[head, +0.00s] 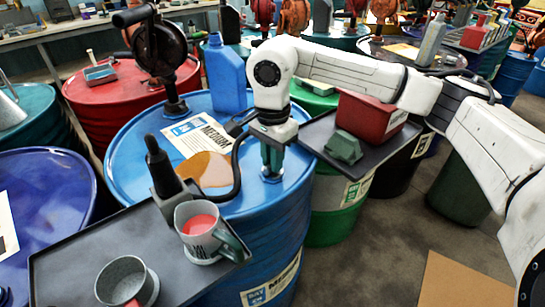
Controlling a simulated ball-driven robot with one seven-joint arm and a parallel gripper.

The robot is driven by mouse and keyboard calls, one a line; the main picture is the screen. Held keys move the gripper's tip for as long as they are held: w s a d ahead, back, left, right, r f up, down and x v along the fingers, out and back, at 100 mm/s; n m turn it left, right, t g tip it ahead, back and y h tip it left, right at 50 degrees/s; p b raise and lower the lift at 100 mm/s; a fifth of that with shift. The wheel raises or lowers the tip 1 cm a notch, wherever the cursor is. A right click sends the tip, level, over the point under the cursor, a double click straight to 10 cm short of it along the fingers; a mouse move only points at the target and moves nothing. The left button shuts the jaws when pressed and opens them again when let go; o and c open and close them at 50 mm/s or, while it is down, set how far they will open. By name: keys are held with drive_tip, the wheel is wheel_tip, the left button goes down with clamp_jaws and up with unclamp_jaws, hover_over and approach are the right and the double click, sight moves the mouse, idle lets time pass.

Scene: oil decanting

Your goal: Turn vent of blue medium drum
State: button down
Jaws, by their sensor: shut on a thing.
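The blue medium drum (130,150) stands at centre left in the head view, with a paper label (195,132) and a brownish patch of oil (205,168) on its lid. My gripper (271,172) points down at the right side of the lid, close to the rim. Its fingers are shut on the vent at lid level. The fingers and wrist hide most of the vent, so its turn angle cannot be read.
A hand pump (158,48), a blue jug (225,77) and a black nozzle (160,168) with hose stand on or over the lid.

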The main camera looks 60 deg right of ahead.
drive_tip(key=shift+m, duration=0.3)
drive_tip(key=m+b, duration=0.3)
drive_tip(key=m, duration=0.1)
drive_tip(key=shift+f, duration=0.1)
drive_tip(key=m+b, duration=0.2)
drive_tip(key=m, duration=0.3)
drive_tip(key=m+b, duration=0.1)
drive_tip(key=m, duration=0.3)
drive_tip(key=shift+b, duration=0.35)
drive_tip(key=shift+m+b, duration=0.55)
drive_tip(key=shift+m, duration=1.55)
drive_tip(key=shift+r, duration=0.2)
drive_tip(key=c, duration=1.1)
unclamp_jaws()
wheel_tip(320, 180, up, 11)
drive_tip(key=shift+f+p, duration=0.15)
drive_tip(key=shift+p, duration=0.55)
